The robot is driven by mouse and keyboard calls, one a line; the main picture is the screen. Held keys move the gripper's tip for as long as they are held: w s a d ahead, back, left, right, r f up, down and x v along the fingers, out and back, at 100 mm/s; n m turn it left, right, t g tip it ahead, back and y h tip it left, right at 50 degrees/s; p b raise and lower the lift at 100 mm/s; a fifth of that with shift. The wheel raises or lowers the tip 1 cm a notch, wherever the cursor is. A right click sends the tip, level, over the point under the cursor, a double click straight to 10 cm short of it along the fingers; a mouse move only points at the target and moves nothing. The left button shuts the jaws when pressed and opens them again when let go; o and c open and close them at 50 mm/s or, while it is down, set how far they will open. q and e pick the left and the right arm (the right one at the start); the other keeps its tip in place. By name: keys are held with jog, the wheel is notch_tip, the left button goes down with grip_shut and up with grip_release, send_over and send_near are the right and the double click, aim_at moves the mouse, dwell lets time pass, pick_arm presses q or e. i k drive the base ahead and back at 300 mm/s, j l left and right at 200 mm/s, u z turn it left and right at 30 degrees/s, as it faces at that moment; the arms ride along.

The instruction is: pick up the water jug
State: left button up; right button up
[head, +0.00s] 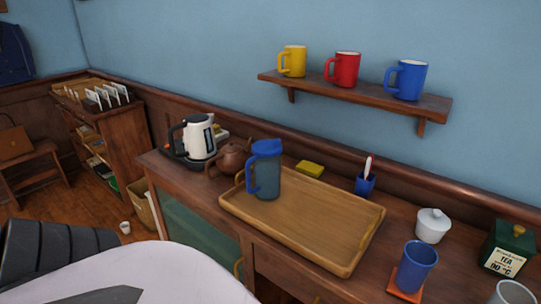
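The water jug (265,178) has a dark, see-through body with a bright blue lid and handle. It stands upright on the left part of a wooden tray (345,254), with its handle turned to the left. The tray lies on a wooden sideboard (229,218) against the blue wall. Nothing holds the jug. Neither of my grippers shows in the head view, so I cannot see whether they are open or shut. Parts of my own body fill the lower left corner.
A white kettle (199,137) and a brown teapot (232,157) stand left of the jug. A yellow sponge (310,169) and blue holder (364,185) sit behind the tray. The tray's right part is bare.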

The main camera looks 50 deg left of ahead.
aim_at(266, 158)
jog(key=l+u, duration=0.1)
jog(key=u, duration=1.85)
